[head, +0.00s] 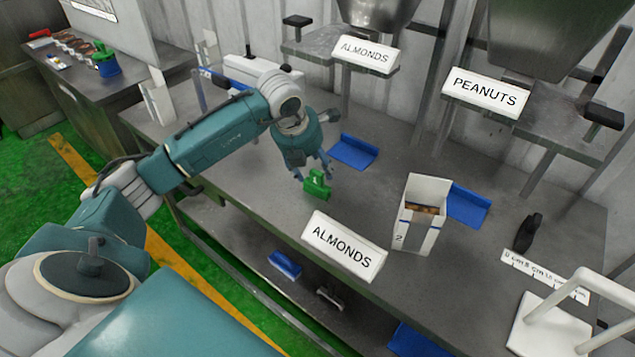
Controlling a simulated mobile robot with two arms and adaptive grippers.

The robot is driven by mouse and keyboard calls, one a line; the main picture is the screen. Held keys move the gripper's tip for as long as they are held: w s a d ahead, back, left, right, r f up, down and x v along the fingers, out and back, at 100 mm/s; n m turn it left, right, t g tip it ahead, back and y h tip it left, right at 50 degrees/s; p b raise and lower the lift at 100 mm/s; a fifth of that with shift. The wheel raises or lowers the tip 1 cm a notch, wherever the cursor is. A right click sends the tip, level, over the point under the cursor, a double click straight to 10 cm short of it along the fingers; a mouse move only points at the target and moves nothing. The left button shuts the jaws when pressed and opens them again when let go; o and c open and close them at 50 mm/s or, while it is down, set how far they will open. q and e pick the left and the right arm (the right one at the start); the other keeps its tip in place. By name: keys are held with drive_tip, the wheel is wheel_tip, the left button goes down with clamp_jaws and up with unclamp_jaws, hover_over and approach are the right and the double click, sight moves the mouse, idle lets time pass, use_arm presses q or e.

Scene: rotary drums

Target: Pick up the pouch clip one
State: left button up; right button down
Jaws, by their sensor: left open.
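A small green clip-like object (316,185), which I take for the pouch clip, is on the grey metal table near its front edge. My left gripper (312,172) reaches down from the left, just above and behind it. The fingers are open and close to the green piece's top; I cannot tell whether they touch it. The fingertips partly overlap its upper edge in the head view. My right gripper is not in view.
A blue angled piece (353,152) lies just behind the gripper. An open white box marked 2 (420,212) stands to the right, beside another blue piece (467,205). An ALMONDS sign (344,246) stands at the front edge. A black object (527,232) and white stand (560,325) are farther right.

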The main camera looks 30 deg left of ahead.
sight(316, 173)
use_arm(q)
drive_tip(key=shift+w+f+p, duration=0.3)
drive_tip(key=shift+f+p, duration=0.1)
drive_tip(key=shift+f, duration=0.1)
drive_tip(key=x, duration=0.1)
drive_tip(key=p+x, duration=0.1)
drive_tip(key=x, duration=0.1)
drive_tip(key=shift+w+a+f+p, duration=0.2)
drive_tip(key=shift+a+f+p, duration=0.05)
drive_tip(key=shift+p, duration=0.05)
drive_tip(key=shift+w+f, duration=0.2)
drive_tip(key=shift+f, duration=0.25)
drive_tip(key=shift+c, duration=0.5)
clamp_jaws()
